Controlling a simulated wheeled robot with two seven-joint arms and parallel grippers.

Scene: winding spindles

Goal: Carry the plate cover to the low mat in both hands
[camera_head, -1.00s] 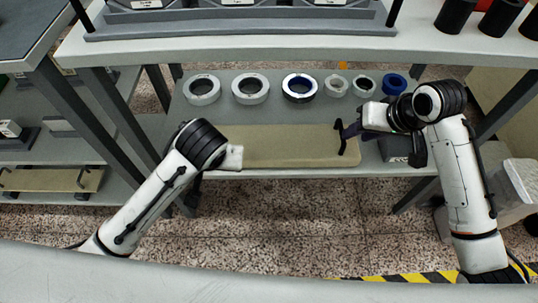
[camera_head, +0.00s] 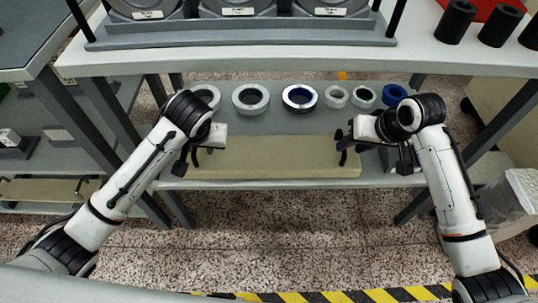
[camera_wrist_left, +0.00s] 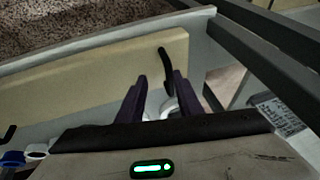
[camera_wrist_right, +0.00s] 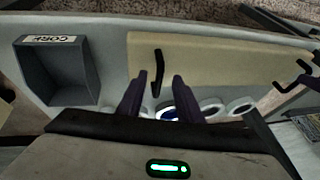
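The plate cover, a long beige board (camera_head: 270,158) with a black upright handle towards each end, lies flat on the grey lower shelf. My left gripper (camera_head: 194,153) is at its left end. In the left wrist view its two purple fingers (camera_wrist_left: 158,88) are apart, with the black handle (camera_wrist_left: 165,66) just beyond their tips. My right gripper (camera_head: 346,146) is at the cover's right end. In the right wrist view its fingers (camera_wrist_right: 157,85) are apart, with the other handle (camera_wrist_right: 158,70) between their tips. I cannot make out the low mat with certainty.
Several rings (camera_head: 300,97) stand in a row behind the cover. The upper shelf (camera_head: 250,62) overhangs the back. Another beige board with handles (camera_head: 45,190) lies on the left rack. The floor in front is clear.

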